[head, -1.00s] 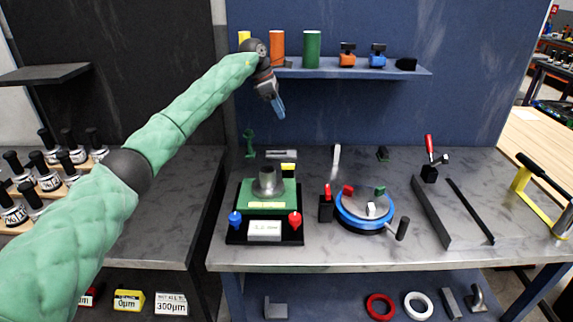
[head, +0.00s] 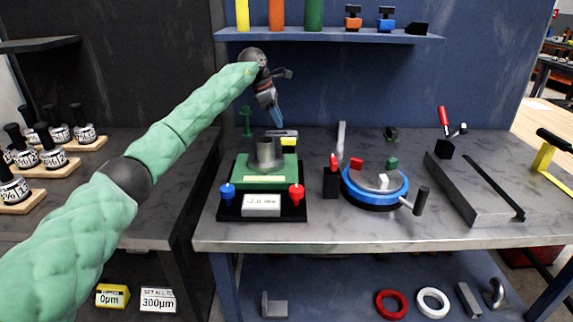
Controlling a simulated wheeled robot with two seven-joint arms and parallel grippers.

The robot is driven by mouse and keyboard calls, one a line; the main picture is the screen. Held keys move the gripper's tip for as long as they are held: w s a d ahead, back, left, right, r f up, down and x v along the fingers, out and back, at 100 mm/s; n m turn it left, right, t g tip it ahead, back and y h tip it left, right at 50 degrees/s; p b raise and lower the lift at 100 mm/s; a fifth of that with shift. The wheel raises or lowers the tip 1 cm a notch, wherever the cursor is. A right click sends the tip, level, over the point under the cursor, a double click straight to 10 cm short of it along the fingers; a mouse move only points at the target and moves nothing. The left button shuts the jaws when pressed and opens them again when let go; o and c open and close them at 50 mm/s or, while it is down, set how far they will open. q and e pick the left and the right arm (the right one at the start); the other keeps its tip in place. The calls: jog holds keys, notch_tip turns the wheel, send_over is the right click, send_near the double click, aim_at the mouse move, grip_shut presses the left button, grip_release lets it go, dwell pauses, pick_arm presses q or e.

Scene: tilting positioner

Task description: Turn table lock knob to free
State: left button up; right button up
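My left gripper (head: 275,115) hangs in the air above and behind the green-topped device, fingers pointing down, apart from everything on the bench. Its fingers are small and seen side-on, so their opening is unclear. The device has a black base (head: 233,210), a blue knob (head: 227,192) at front left, a red knob (head: 297,192) at front right and a small display (head: 261,205) between them. To its right is a round table with a blue rim (head: 372,198), a black side handle (head: 421,200) and a red-topped black block (head: 331,182). No readable label marks the lock knob. My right gripper is out of view.
A blue shelf (head: 340,36) with coloured cylinders runs along the back wall. A grey plate with a rail (head: 470,195) and red lever (head: 444,118) stands at right. Bare bench (head: 340,228) lies along the front edge. Weights on wooden blocks (head: 55,165) stand at left.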

aim_at(288, 143)
pick_arm(q)
jog(key=p+x, duration=0.1)
jog(key=x, duration=0.5)
jog(key=shift+d, duration=0.1)
jog(key=shift+d+f, duration=0.2)
jog(key=shift+f, duration=0.55)
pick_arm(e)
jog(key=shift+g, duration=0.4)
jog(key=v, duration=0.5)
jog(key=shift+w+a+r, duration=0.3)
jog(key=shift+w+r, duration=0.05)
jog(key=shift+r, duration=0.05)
pick_arm(q)
jog(key=shift+c, duration=0.5)
grip_shut()
